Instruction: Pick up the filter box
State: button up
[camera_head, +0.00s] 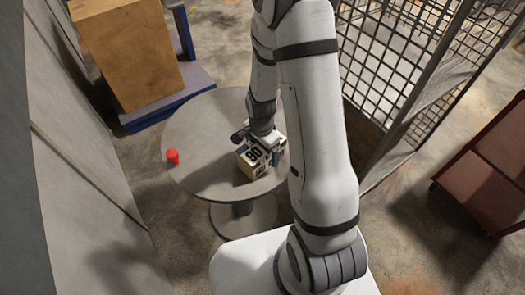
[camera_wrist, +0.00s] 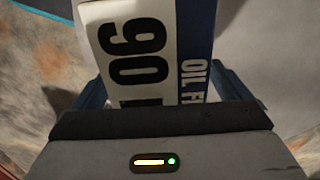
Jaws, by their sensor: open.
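The filter box (camera_head: 254,162) is on the round grey table, white and blue with a large black "90" and tan sides. In the wrist view the box (camera_wrist: 145,45) fills the upper middle, with "OIL F" on its blue band. My gripper (camera_head: 263,145) is over the box, partly hiding it in the head view. In the wrist view my gripper (camera_wrist: 160,88) is open, with one dark blue finger on each side of the box. The lower part of the box is hidden behind the gripper body.
A red cap-like object (camera_head: 172,156) stands on the left part of the round table (camera_head: 195,130). A wooden crate (camera_head: 128,50) on a blue-edged platform is behind it. Wire mesh panels (camera_head: 400,60) and a red cart (camera_head: 495,160) are on the right. A grey wall is on the left.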

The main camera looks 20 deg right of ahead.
jog(key=shift+c, duration=0.2)
jog(key=c, duration=1.4)
